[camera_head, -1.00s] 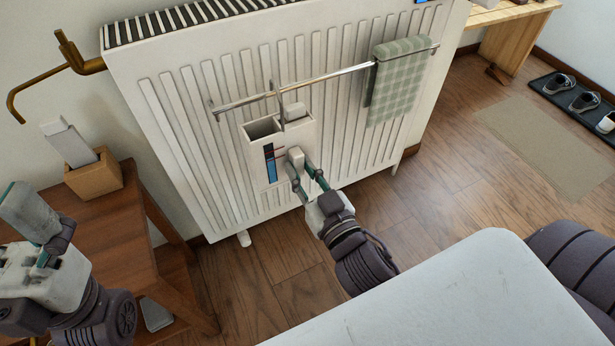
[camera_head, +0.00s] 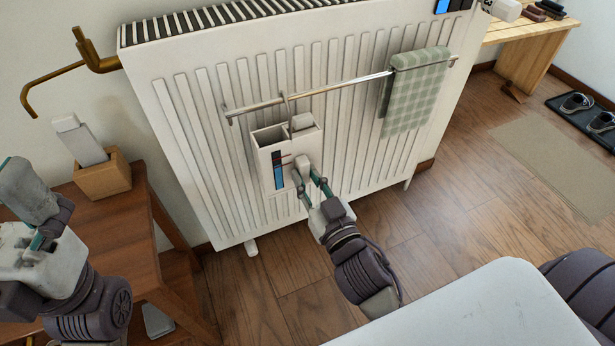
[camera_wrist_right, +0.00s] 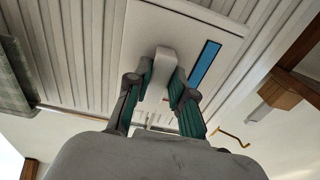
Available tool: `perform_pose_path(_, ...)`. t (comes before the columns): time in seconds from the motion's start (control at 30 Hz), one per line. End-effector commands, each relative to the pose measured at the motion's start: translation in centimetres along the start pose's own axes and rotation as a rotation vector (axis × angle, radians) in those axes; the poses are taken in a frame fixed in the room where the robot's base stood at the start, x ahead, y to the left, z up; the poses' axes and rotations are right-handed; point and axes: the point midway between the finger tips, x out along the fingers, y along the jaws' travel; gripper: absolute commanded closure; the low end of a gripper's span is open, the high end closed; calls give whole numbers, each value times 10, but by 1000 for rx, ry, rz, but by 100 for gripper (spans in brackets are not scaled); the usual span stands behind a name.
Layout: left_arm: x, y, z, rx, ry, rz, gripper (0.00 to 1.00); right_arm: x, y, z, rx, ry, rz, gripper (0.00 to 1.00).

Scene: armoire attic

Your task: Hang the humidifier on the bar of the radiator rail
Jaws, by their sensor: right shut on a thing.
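The humidifier (camera_head: 262,160) is a white open-topped box with a blue level strip and a knob on its front. It is upright against the radiator's front, just below the bar (camera_head: 340,86) of the rail. Its hook (camera_head: 286,98) meets the bar in the head view; I cannot tell whether the bar bears its weight. My right gripper (camera_head: 308,180) is shut on the humidifier's front knob, and this also shows in the right wrist view (camera_wrist_right: 157,88). My left gripper (camera_head: 28,195) is at the left edge, away from the humidifier; its jaw state is unclear.
A checked green towel (camera_head: 415,88) hangs on the bar's right part. The white ribbed radiator (camera_head: 225,195) stands behind. A wooden side table (camera_head: 110,235) with a wooden holder (camera_head: 103,180) is at left. A brass pipe (camera_head: 95,55) sits upper left.

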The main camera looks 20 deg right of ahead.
Motion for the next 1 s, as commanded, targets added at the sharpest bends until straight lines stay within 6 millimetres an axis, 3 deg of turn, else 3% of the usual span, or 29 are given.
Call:
perform_pose_path(0.2, 1, 0, 0, 0, 0, 0, 1, 0, 0, -3, 0, 7, -1, 100)
perform_pose_path(0.23, 1, 0, 0, 0, 0, 0, 1, 0, 0, -3, 0, 7, -1, 76)
perform_pose_path(0.4, 0, 0, 0, -1, 1, 0, 1, 0, 0, -2, 0, 4, -1, 48)
perform_pose_path(0.77, 0, -1, -1, 0, 1, -4, 1, -4, 0, 2, 1, -5, 1, 48)
perform_pose_path(1.0, 0, 0, -1, 0, 1, -2, 1, -42, 0, 2, 3, -7, 2, 48)
